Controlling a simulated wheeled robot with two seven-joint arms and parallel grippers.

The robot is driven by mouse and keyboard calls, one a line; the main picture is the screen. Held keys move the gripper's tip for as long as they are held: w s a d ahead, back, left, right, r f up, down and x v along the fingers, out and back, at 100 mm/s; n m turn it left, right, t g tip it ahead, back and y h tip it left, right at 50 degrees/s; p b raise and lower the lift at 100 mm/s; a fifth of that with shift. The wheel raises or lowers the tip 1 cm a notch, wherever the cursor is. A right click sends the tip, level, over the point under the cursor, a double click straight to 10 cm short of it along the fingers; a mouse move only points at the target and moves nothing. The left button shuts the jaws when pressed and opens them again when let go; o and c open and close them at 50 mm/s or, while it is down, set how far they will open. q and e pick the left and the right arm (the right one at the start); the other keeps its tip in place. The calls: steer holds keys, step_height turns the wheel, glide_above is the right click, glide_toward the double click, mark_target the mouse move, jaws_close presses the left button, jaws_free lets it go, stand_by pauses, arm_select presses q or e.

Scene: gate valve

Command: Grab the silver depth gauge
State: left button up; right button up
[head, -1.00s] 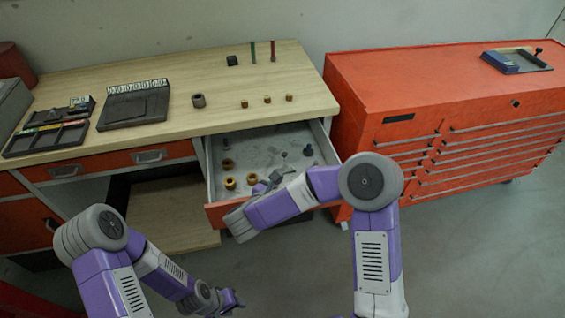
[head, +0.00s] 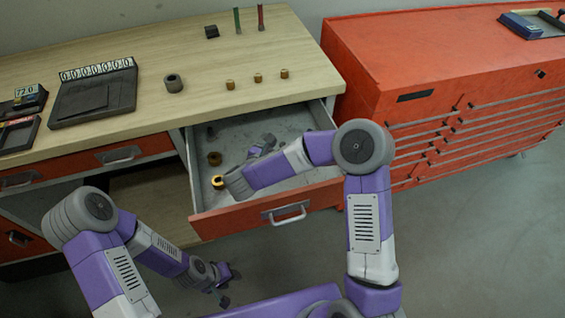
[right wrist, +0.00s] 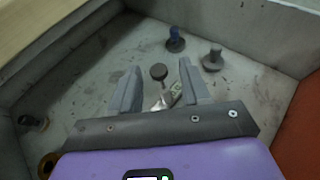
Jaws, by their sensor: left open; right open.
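In the right wrist view, a small silver piece with a flat plate, which looks like the depth gauge (right wrist: 175,91), lies on the drawer floor between and just beyond my right fingertips. Its near part is hidden by the gripper body. A dark round-headed piece (right wrist: 158,72) stands right beside it. My right gripper (right wrist: 160,88) is open and empty, low inside the drawer; it also shows in the head view (head: 262,146), where my arm hides the gauge. My left gripper (head: 227,284) is open and empty, in front of the bench, well away from the drawer.
The open drawer (head: 270,200) has walls close around my right gripper. A blue-topped piece (right wrist: 175,40) and a grey flanged piece (right wrist: 213,57) stand beyond the fingers. Brass rings (head: 217,182) lie at the drawer's left. A red cabinet (head: 440,70) stands at right.

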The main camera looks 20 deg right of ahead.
steer(key=shift+x, duration=1.55)
steer(key=shift+a, duration=0.1)
jaws_close()
